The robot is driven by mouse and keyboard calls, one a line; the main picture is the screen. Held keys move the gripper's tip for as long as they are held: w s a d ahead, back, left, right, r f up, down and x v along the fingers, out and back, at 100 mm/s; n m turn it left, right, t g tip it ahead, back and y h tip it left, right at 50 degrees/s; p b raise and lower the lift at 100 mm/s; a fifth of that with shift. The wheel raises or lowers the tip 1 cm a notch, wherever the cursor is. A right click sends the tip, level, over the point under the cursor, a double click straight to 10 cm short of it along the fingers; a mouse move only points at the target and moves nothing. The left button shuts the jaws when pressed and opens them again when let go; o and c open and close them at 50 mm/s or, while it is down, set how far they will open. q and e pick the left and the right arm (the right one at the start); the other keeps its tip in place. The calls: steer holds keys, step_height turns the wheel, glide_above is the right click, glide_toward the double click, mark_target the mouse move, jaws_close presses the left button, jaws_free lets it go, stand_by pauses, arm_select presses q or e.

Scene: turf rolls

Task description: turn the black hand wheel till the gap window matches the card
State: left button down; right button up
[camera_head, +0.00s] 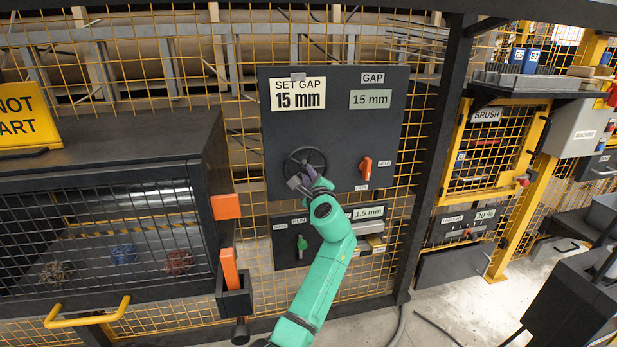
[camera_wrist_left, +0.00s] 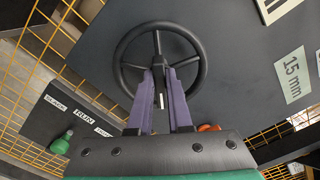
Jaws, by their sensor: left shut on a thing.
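The black hand wheel (camera_head: 290,158) is on the dark panel (camera_head: 335,130), below the SET GAP card (camera_head: 298,94), which reads 15 mm. The gap window (camera_head: 370,99) on the panel's right also reads 15 mm. My left gripper (camera_head: 302,184) is at the lower part of the wheel. In the left wrist view its purple fingers (camera_wrist_left: 160,78) are closed together on the wheel (camera_wrist_left: 157,42), just below the hub; the fingers hide the exact grip. The window also shows there, tilted (camera_wrist_left: 293,76). My right gripper is not in view.
An orange switch handle (camera_head: 365,164) is right of the wheel. A lower panel has a green knob (camera_head: 302,243) and a 1.5 mm window (camera_head: 369,212). A dark cage cabinet (camera_head: 110,150) stands left, and a black post (camera_head: 440,150) right.

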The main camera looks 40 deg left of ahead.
arm_select(q)
steer(key=shift+n, duration=0.3)
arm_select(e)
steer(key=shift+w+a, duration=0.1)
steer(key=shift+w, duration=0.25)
arm_select(q)
steer(key=shift+r, duration=0.1)
steer(key=c, duration=0.8)
jaws_free()
steer(key=shift+w+a, duration=0.1)
steer(key=shift+w, duration=0.05)
steer(key=shift+c, duration=0.2)
steer(key=v, duration=1.4)
steer(key=shift+d, duration=0.25)
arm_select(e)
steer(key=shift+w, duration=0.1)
